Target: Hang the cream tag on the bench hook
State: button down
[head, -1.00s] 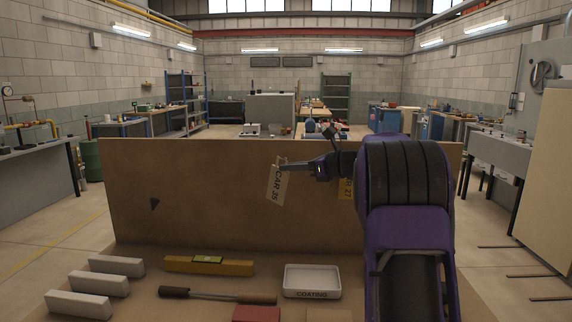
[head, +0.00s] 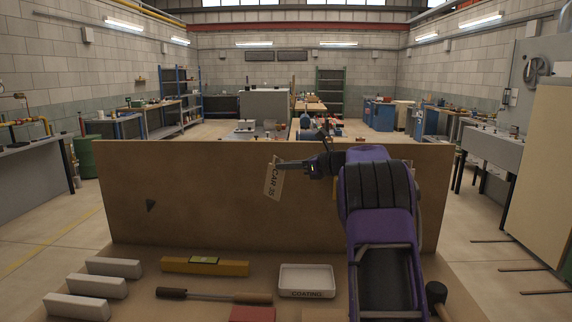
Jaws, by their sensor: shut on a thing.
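My gripper (head: 281,165) reaches left from my purple arm and is shut on the cream tag (head: 273,179). The tag hangs down, slightly tilted, and reads "CAR 35". It is in front of the upright brown board (head: 220,205) at the back of the bench; I cannot tell how far from it. No hook is clearly visible. A small dark pointed shape (head: 151,205) is on the board's left part, and I cannot tell what it is. My arm covers the board's right part, with only a sliver of something yellowish showing beside it.
On the bench lie several pale blocks (head: 97,287), a yellow level (head: 205,266), a long tool with a wooden handle (head: 213,296), a white tray marked "COATING" (head: 306,281) and a red block (head: 252,314). A dark-headed mallet (head: 437,292) is right of my arm.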

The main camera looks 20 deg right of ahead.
jog(key=w+p, duration=0.1)
jog(key=w+d+p, duration=0.1)
jog(key=p, duration=0.1)
jog(key=w+p, duration=0.1)
jog(key=shift+w+d+f+p, duration=0.1)
jog(key=shift+w+d+p, duration=0.1)
jog(key=shift+d+p, duration=0.15)
jog(key=shift+a+f+p, duration=0.2)
jog(key=shift+f+p, duration=0.15)
jog(key=shift+f, duration=0.05)
dwell(0.6)
jog(key=c, duration=1.4)
grip_release()
jog(key=shift+o, duration=1.2)
jog(key=shift+w+f, duration=0.2)
jog(key=shift+w, duration=0.1)
jog(key=o, duration=0.3)
jog(key=shift+w+a+f, duration=0.1)
jog(key=shift+w+f, duration=0.1)
jog(key=shift+w, duration=0.2)
jog(key=v, duration=1.7)
jog(key=shift+s+r+b, duration=0.15)
jog(key=shift+s+b, duration=0.15)
jog(key=shift+b, duration=0.1)
